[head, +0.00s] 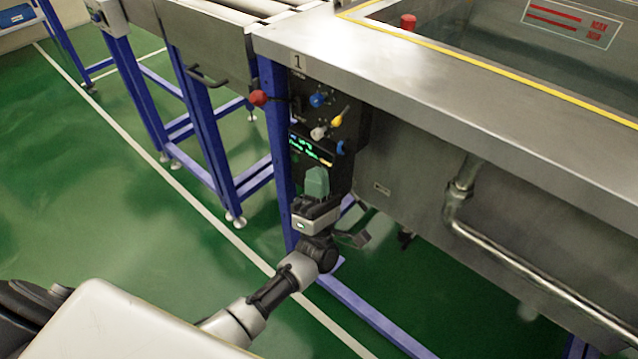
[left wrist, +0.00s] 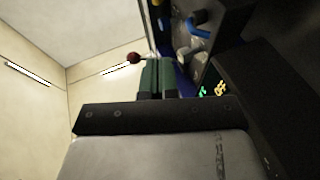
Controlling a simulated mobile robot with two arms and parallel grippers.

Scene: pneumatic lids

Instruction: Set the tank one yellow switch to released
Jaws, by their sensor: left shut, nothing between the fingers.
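The tank one control panel (head: 352,117) is a black box under the metal rim, below a plate marked 1 (head: 297,61). Its yellow switch (head: 341,117) is a small lever slanting up to the right. Blue switches (head: 318,100) and a whitish one (head: 318,133) sit close around it. My left gripper (head: 317,172) is shut and empty, with green fingers pointing up, below the switches and in front of the panel's lower part. In the left wrist view its fingertips (left wrist: 158,64) are together, with a blue switch (left wrist: 198,28) beyond. The yellow switch is not clear there. My right gripper is not in view.
A red knob (head: 258,98) sticks out left of the panel. The steel tank rim (head: 400,62) overhangs it. A pipe (head: 500,245) runs along the tank wall at right. Blue frame legs (head: 279,150) stand beside the panel; green floor is free at left.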

